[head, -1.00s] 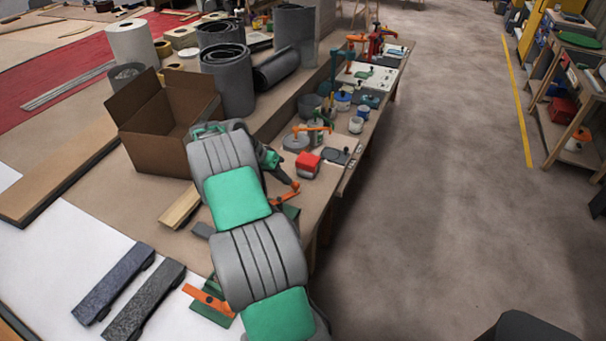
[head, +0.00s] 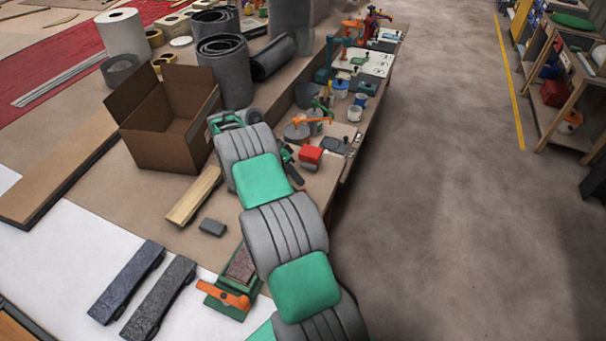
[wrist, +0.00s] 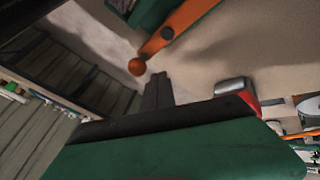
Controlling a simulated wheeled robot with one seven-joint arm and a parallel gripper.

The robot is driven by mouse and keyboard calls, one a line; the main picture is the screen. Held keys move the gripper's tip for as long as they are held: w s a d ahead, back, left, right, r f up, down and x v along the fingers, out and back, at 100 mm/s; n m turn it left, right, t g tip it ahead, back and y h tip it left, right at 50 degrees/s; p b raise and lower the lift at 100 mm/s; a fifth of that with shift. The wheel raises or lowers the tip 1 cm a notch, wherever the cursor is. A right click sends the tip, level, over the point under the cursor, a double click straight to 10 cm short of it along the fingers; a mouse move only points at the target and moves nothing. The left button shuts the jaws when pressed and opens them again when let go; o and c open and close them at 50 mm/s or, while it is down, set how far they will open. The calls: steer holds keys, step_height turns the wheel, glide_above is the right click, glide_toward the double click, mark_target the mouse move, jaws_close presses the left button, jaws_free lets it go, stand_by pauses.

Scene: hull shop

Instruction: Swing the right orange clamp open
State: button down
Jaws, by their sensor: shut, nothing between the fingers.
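An orange clamp lever (wrist: 185,22) with a round orange knob crosses the top of the wrist view, beside a green block (wrist: 150,12). It looks like the right clamp; in the head view my arm hides it. My gripper (wrist: 158,82) points toward this lever, its dark fingers shut and empty. The fingertips appear just below and right of the knob; I cannot tell whether they touch. The left orange clamp (head: 225,292) lies across a green base at the bottom of the head view, next to a reddish-brown strip (head: 241,265).
An open cardboard box (head: 165,145) stands left of my arm. A wooden block (head: 194,196), a small grey block (head: 213,228) and two dark bars (head: 128,282) lie on the bench. Open floor (head: 440,200) lies right.

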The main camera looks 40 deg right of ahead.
steer(key=shift+s+a, duration=0.2)
steer(key=shift+s, duration=0.05)
steer(key=shift+s, duration=0.1)
stand_by(0.4)
steer(key=shift+r, duration=0.15)
steer(key=p+v, duration=0.5)
steer(key=v, duration=0.2)
steer(key=shift+r, duration=0.3)
steer(key=shift+a, duration=0.1)
